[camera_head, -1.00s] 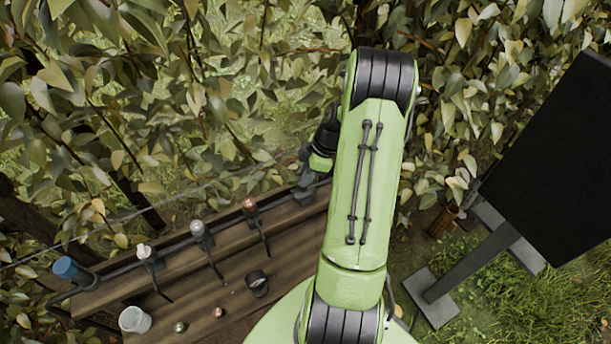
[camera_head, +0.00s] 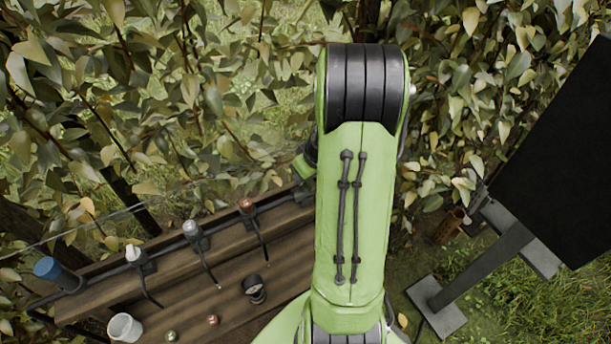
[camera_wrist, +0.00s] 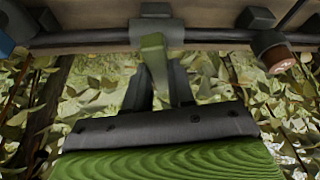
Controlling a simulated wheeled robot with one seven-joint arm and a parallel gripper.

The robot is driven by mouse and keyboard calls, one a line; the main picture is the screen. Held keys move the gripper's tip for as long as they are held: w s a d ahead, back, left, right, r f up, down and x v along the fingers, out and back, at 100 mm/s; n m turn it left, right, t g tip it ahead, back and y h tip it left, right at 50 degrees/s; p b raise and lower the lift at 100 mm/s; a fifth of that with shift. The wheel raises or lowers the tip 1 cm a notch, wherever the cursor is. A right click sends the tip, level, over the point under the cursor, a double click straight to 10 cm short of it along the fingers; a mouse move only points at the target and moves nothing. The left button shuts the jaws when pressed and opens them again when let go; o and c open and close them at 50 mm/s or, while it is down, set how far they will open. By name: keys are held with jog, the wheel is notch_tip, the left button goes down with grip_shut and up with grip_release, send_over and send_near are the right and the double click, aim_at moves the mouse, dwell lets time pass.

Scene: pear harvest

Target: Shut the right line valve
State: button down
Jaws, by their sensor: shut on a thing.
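In the wrist view, a grey valve block (camera_wrist: 158,34) sits on the dark pipe along the wooden rail, with a green lever (camera_wrist: 153,48) pointing down from it. The dark fingers of my gripper (camera_wrist: 161,78) are shut on this lever, just below the block. In the head view my green arm hides the right end of the bench, so the gripper and this valve do not show there. I cannot tell the lever's exact angle against the pipe.
The wooden bench (camera_head: 180,292) carries white (camera_head: 133,254), grey (camera_head: 192,231) and copper-capped (camera_head: 247,206) fittings, a blue cylinder (camera_head: 52,271), a round gauge (camera_head: 253,287) and a white cup (camera_head: 124,327). Leafy branches crowd behind. A dark panel (camera_head: 560,160) stands at right.

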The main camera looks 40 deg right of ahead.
jog(key=shift+a+m+h+b, duration=0.1)
jog(key=shift+m+h+b, duration=0.25)
jog(key=shift+m, duration=0.85)
jog(key=c, duration=1)
grip_release()
jog(key=shift+o, duration=0.2)
jog(key=p+v, duration=0.5)
jog(key=v, duration=1)
jog(key=shift+a+r, duration=0.2)
jog(key=shift+r, duration=0.25)
jog(key=shift+w, duration=0.1)
